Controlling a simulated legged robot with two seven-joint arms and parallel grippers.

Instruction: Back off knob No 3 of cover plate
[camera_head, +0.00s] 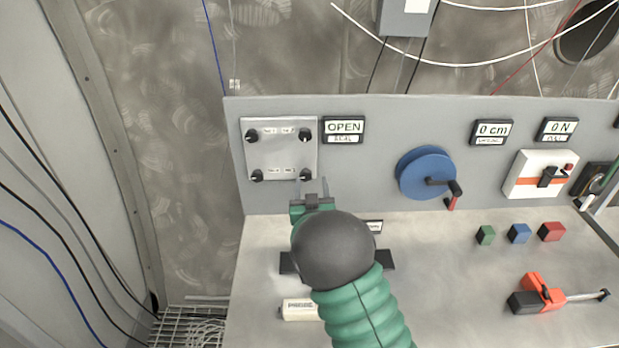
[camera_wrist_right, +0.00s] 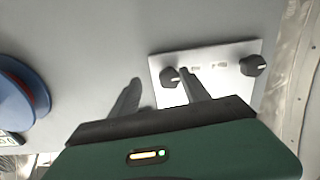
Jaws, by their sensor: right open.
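The cover plate (camera_head: 281,153) is a pale metal square on the grey panel, with a black knob near each corner. Its small labels are too blurred to read, so I cannot tell which knob is No 3. My right gripper (camera_head: 311,184) is open just by the lower right knob (camera_head: 305,174). In the right wrist view, that knob (camera_wrist_right: 168,77) shows between the two apart fingertips (camera_wrist_right: 160,75), closer to the right-hand finger. Contact cannot be told. The lower left knob (camera_wrist_right: 253,66) is clear of the fingers. My left gripper is not in view.
An OPEN display (camera_head: 343,128) sits right of the plate, then a blue crank wheel (camera_head: 422,170). Several small coloured blocks (camera_head: 519,233), an orange and black tool (camera_head: 538,295) and a white labelled block (camera_head: 299,310) are on the bench (camera_head: 450,290).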

